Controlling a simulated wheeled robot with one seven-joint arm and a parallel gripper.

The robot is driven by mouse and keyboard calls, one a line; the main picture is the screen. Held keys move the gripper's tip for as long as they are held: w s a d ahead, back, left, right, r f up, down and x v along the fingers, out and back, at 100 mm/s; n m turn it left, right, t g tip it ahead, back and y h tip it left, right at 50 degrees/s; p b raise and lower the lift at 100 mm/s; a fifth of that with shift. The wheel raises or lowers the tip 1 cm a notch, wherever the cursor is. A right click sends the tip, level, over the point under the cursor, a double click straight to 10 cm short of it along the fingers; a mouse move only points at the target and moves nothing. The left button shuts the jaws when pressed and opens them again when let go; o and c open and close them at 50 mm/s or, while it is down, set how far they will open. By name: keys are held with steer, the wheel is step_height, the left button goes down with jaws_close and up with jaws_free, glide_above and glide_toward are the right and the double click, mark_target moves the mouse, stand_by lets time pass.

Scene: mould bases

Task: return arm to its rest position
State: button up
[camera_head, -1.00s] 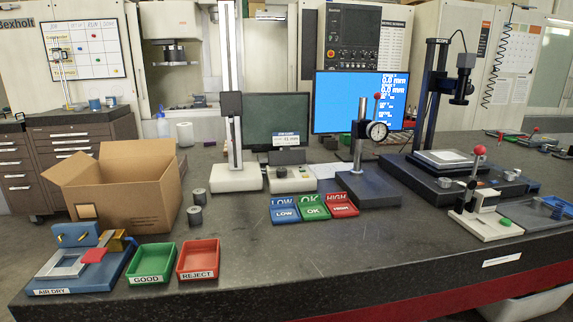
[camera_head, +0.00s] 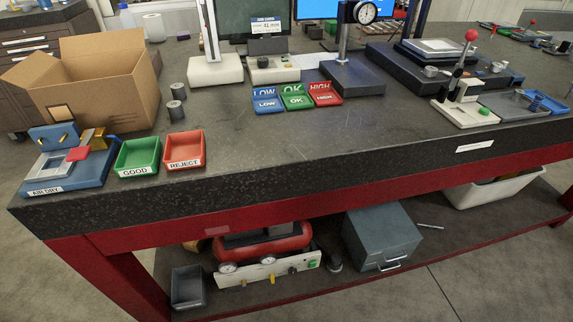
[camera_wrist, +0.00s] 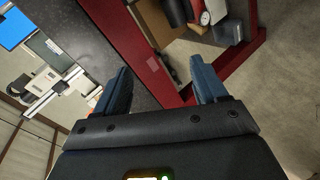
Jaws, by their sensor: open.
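My gripper (camera_wrist: 160,92) shows in the wrist view with its two blue fingers spread apart and nothing between them. It is tilted, and beyond the fingers lie the dark bench top (camera_wrist: 140,75) and the red bench frame (camera_wrist: 118,25). My gripper and arm are not in the head view.
The bench (camera_head: 330,140) carries an open cardboard box (camera_head: 100,85), a green GOOD tray (camera_head: 138,156), a red REJECT tray (camera_head: 184,150), LOW, OK and HIGH trays, and a dial gauge stand (camera_head: 350,75). A lower shelf (camera_head: 430,265) holds a grey metal box (camera_head: 382,237). Floor is clear in front.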

steer(key=s+d+r+m+t+h, duration=0.3)
steer(key=s+d+r+m, duration=1.1)
steer(key=s+d+m, duration=0.1)
steer(key=shift+s+m+h, duration=0.3)
steer(key=shift+s+m, duration=0.25)
steer(key=shift+m, duration=0.55)
